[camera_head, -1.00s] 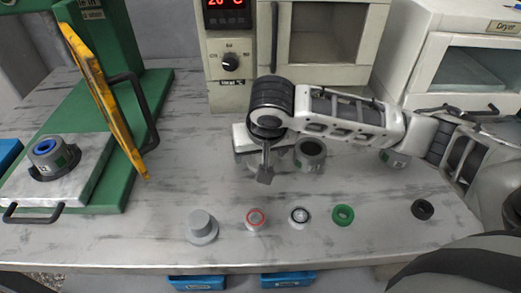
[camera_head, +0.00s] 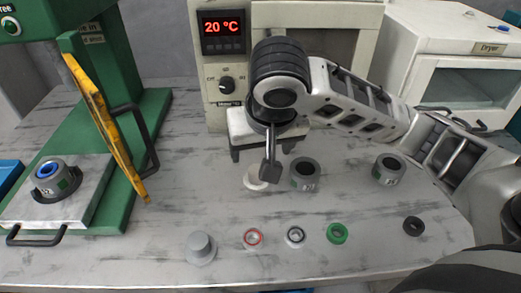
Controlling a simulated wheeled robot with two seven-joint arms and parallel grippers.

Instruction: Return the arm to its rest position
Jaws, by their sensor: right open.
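My right arm reaches in from the right, and its right gripper (camera_head: 270,172) hangs pointing down over the middle of the table, open and empty. It partly covers a pale round part (camera_head: 256,178) on the table. A grey cylindrical housing (camera_head: 305,174) stands just right of the gripper, apart from it as far as I can tell. Another grey housing (camera_head: 389,169) stands further right under my forearm. My left gripper is not in view.
A green press (camera_head: 120,170) with a yellow lever stands at left, holding a housing with a blue ring (camera_head: 50,178). A heater (camera_head: 225,75) and dryer (camera_head: 460,75) stand behind. A grey flanged part (camera_head: 201,248) and several rings (camera_head: 337,233) line the front.

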